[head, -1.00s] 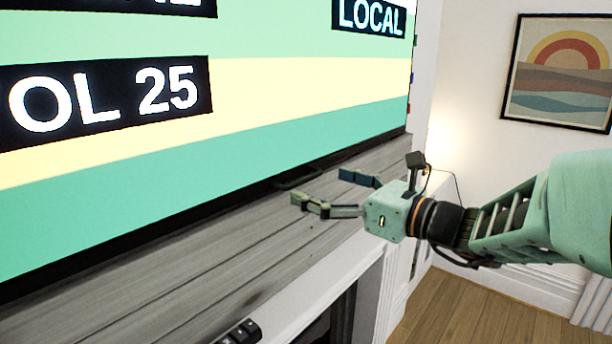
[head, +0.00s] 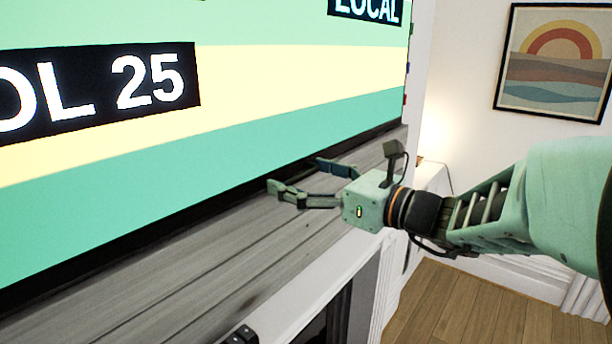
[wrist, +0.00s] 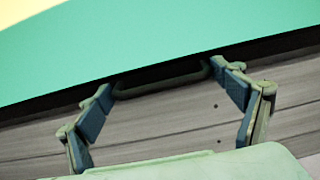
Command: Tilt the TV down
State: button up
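The TV (head: 240,130) fills the left of the head view, its lit screen striped green and yellow with black label boxes. Its black lower edge runs just above the grey wood mantel. In the wrist view the TV (wrist: 120,50) fills the top, and a dark bar handle (wrist: 160,87) shows below its lower edge. My gripper (head: 298,176) is open and reaches from the right to the TV's lower edge. In the wrist view its fingertips (wrist: 162,80) stand on either side of the handle, one near each end. I cannot tell whether they touch it.
The grey wood mantel (head: 200,245) lies right below the TV and my fingers. A small black object (head: 238,336) is at the bottom edge. A framed sunset picture (head: 555,62) hangs on the right wall. The wood floor (head: 450,310) at lower right is clear.

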jog(key=c, duration=1)
jog(key=shift+o, duration=0.3)
jog(key=shift+f+b+x, duration=0.25)
jog(key=shift+b+x, duration=0.3)
jog(key=shift+x, duration=0.65)
jog(key=shift+w+a, duration=0.2)
jog(key=o, duration=1.4)
